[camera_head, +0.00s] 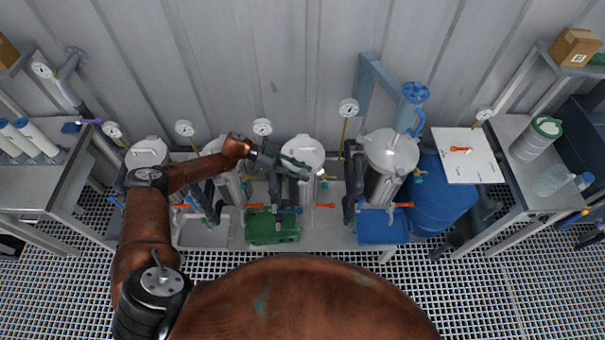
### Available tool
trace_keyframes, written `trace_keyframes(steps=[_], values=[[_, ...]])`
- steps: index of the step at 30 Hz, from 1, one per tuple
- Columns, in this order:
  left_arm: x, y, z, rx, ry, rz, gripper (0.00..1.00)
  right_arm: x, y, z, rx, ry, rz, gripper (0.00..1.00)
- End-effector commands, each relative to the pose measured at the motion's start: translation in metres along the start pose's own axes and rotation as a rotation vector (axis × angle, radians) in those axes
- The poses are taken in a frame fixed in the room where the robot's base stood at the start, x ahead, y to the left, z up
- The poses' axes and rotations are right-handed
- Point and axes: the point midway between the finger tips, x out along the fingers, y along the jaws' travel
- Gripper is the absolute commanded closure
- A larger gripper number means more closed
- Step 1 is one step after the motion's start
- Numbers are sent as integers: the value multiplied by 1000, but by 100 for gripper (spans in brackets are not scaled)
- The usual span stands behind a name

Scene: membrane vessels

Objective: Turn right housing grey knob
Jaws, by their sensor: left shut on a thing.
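Several silver cylindrical housings stand in a row against the wall. The rightmost large housing (392,152) has a blue valve assembly behind it. My left arm reaches in from the left, and my left gripper (308,174) is in front of the housing (302,148) just left of that one. Its fingers are shut on a small part there, which looks like the grey knob; the fingers hide most of it. A small teal and yellow fitting (323,174) shows just right of the fingertips. My right gripper is not in view.
Orange-handled valves (325,205) and dark pipes run below the housings. A green container (272,228), a blue bin (382,228) and a blue barrel (437,195) stand lower down. Pressure gauges (348,107) rise behind. Side tables stand left and right (505,185).

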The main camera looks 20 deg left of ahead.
Motion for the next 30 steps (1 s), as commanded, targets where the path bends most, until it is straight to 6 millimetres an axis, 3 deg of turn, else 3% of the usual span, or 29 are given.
trace_keyframes(steps=[9, 10, 17, 26, 30], values=[[0, 0, 0, 2, -1, 0, 100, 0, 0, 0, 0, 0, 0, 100], [0, 0, 0, 2, -1, 0, 76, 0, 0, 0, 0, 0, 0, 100], [0, 0, 0, 1, 0, 1, 60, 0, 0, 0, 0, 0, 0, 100], [0, 0, 0, 1, 0, 1, 58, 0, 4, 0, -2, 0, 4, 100], [-12, 0, 1, 0, -2, -2, 58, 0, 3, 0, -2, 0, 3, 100]])
